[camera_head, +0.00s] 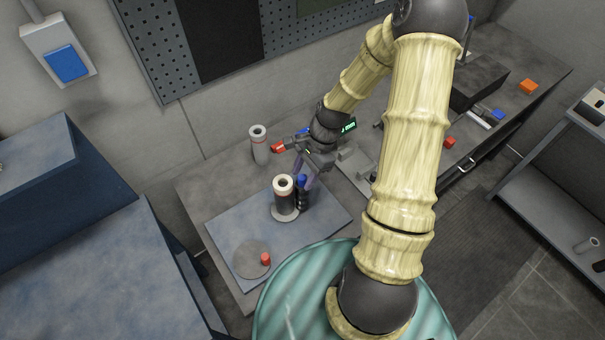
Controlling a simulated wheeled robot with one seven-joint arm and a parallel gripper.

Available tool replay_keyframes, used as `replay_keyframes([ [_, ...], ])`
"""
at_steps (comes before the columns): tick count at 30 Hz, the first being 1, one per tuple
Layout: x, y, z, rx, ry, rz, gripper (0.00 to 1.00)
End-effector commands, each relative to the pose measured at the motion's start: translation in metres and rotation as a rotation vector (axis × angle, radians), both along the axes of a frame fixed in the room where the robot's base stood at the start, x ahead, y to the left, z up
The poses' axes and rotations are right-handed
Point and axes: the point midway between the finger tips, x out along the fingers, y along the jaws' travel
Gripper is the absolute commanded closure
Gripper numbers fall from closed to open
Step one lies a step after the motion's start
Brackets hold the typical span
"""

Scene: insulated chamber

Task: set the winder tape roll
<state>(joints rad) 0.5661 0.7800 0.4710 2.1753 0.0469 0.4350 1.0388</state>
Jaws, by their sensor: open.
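A dark roll with a pale rim and a hollow top (284,198) stands upright on a pale round base on the blue-grey board. A flat grey disc (250,260) with a red knob (265,259) lies at the board's near left. I cannot tell for sure which of these is the tape roll. My gripper (304,174) is open just behind and right of the dark roll, above a dark ridged post with a blue top (302,192). My wrist partly hides the area; contact is unclear.
The blue-grey board (228,222) has free room left of the dark roll. A red-tipped part (279,146) is close to my wrist. A dark box (478,84) and an orange block (528,86) sit on the bench at right. A perforated wall panel (150,45) is behind.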

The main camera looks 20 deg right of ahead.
Motion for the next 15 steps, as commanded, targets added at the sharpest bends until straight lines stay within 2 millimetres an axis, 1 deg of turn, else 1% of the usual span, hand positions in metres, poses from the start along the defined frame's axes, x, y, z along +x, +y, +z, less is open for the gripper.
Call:
replay_keyframes([
  [5, -0.0017, 0.0043, -0.0096, 0.0, 0.0, 0.002, 0.56],
  [12, -0.0017, 0.0042, -0.0104, 0.0, 0.001, 0.001, 0.56],
  [13, -0.0017, 0.0042, -0.0104, 0.0, 0.001, 0.001, 0.59],
  [15, -0.0016, 0.0042, -0.0103, 0.0, 0.001, 0.001, 0.73],
])
